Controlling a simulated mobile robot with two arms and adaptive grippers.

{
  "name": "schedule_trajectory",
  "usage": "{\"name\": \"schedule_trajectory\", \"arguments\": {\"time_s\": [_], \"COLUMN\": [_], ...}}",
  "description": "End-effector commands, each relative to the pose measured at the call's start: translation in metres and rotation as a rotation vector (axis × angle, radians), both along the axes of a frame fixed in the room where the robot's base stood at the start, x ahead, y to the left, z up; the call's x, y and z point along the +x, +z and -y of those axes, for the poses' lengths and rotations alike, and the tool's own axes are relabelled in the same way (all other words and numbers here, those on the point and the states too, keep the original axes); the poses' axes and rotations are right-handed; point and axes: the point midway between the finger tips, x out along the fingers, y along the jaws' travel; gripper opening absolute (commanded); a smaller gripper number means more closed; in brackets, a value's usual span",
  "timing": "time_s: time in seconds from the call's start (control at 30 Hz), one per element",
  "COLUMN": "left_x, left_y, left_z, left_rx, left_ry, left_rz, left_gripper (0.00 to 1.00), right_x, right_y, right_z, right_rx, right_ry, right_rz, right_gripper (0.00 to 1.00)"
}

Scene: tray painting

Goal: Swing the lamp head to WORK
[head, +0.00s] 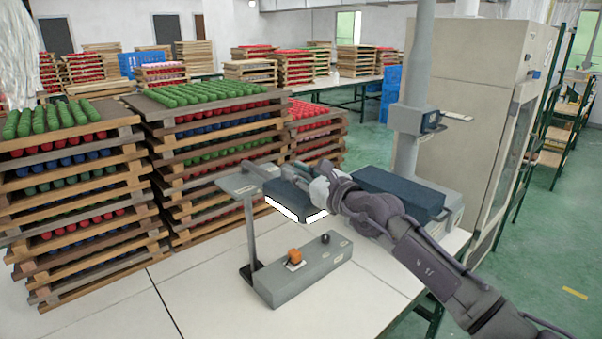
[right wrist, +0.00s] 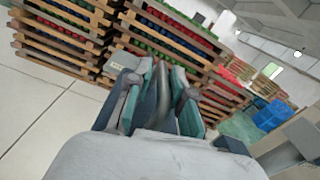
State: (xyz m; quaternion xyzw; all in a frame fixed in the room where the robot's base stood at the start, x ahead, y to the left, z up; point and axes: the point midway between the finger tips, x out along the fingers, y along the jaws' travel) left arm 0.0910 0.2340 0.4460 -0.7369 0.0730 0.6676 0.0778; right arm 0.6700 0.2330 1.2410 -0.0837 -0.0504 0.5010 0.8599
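A grey post stands on the table with a flat grey plate (head: 238,185) on top. This looks like the lamp; which part is its head is unclear, and I can read no WORK mark. A short grey piece (head: 264,170) runs from the plate toward my right gripper (head: 297,174). Its fingers (right wrist: 162,88) are close together at the plate's right side. In the right wrist view the labelled plate (right wrist: 122,62) lies just beyond them. A narrow grey strip shows between the fingers; I cannot tell whether they hold it. My left gripper is not in view.
A grey control box (head: 300,275) with an orange switch (head: 294,256) and a black knob stands in front. A dark slab with bright white edges (head: 283,210) is below my right gripper. Stacked wooden trays (head: 90,215) stand behind and left.

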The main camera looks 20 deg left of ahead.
Motion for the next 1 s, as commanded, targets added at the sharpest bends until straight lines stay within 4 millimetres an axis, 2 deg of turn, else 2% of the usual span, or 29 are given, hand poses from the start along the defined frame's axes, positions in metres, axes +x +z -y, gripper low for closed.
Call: {"name": "schedule_trajectory", "arguments": {"time_s": [0.07,0.47,0.67,1.0], "left_x": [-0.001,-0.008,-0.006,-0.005], "left_y": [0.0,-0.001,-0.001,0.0], "left_z": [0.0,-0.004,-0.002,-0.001], "left_rx": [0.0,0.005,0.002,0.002], "left_ry": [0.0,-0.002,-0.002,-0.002], "left_rz": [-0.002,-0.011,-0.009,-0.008], "left_gripper": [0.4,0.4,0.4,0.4], "right_x": [0.0,-0.001,-0.014,-0.047], "right_y": [0.0,-0.001,-0.002,-0.002], "right_z": [0.0,0.005,0.028,0.082], "right_rx": [-0.001,-0.001,-0.003,-0.002], "right_ry": [0.0,0.0,-0.001,-0.001], "right_rz": [0.0,-0.002,0.001,-0.001], "right_gripper": [0.38,0.38,0.38,0.38]}}
